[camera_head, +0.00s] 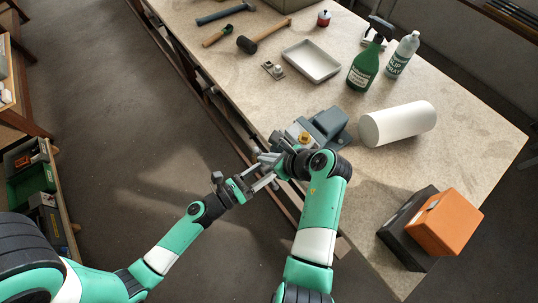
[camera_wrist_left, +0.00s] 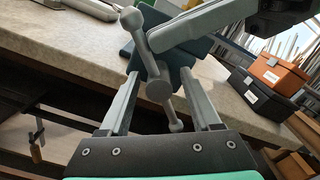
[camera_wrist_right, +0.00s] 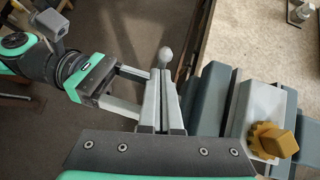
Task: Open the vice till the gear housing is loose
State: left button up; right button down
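The blue-grey vice (camera_head: 326,122) stands at the near edge of the bench. The gear housing, a light grey block with a yellow gear (camera_wrist_right: 264,140), sits between its jaws; in the head view only its yellow part (camera_head: 304,137) shows clearly. The vice handle (camera_wrist_left: 142,48) is a ball-ended bar crossing the screw end, tilted in the left wrist view. My right gripper (camera_wrist_right: 163,75) is closed on the handle close to its upper ball (camera_wrist_right: 165,57). My left gripper (camera_wrist_left: 163,100) is open, its fingers spread either side of the screw end and lower handle.
A white roll (camera_head: 397,123) lies beside the vice. An orange box (camera_head: 446,222) on a dark box (camera_head: 405,232) stands at the near right.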

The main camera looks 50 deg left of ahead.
pick_arm(q)
jog(key=s, duration=1.2)
jog(key=shift+a, duration=0.15)
